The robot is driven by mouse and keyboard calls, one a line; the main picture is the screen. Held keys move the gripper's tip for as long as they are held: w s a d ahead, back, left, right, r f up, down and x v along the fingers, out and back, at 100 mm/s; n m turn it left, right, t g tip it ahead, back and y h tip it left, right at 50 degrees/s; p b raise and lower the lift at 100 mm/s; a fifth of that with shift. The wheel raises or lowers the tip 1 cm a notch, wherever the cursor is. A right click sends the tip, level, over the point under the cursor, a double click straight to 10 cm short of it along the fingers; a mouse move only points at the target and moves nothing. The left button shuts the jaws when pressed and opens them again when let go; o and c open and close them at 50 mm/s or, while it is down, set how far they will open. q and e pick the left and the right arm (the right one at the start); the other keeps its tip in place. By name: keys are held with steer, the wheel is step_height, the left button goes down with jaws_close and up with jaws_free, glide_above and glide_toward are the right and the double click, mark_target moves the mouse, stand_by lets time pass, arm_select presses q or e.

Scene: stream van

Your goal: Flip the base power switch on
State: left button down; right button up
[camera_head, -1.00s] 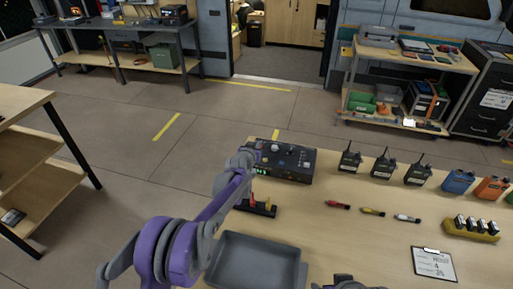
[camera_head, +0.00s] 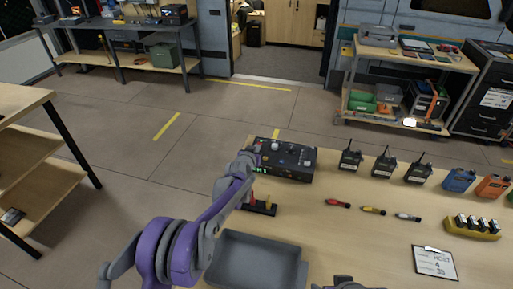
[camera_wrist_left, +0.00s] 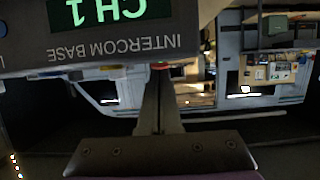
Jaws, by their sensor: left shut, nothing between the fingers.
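The dark intercom base (camera_head: 292,162) stands at the far left corner of the wooden table, with knobs and buttons on top and a lit green display (camera_head: 261,170). In the left wrist view its front, lettered INTERCOM BASE (camera_wrist_left: 115,48), appears upside down, with CH 1 on the display. My left gripper (camera_head: 246,158) is at the base's left end. In the wrist view its fingers (camera_wrist_left: 160,75) are together and empty, with tips by a small red and green spot at the base's edge. I cannot clearly make out the power switch.
A small black rack (camera_head: 260,208) with red and yellow levers and a grey tray (camera_head: 255,262) lie in front of the base. A dark part, possibly my right gripper, shows at the bottom edge.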

arm_select(q)
steer(key=shift+r+p, duration=0.3)
steer(key=shift+r, duration=0.45)
steer(key=shift+r, duration=0.35)
steer(key=r, duration=0.2)
steer(key=s+r+p, duration=0.1)
steer(key=shift+s+a+r+p, duration=0.1)
steer(key=shift+a+r+p, duration=0.05)
steer(key=shift+r+p, duration=0.2)
steer(key=s+a+b, duration=0.1)
steer(key=s+a, duration=0.1)
steer(key=s, duration=0.7)
steer(key=shift+a+r, duration=0.2)
steer(key=shift+r, duration=0.2)
steer(key=shift+w, duration=0.1)
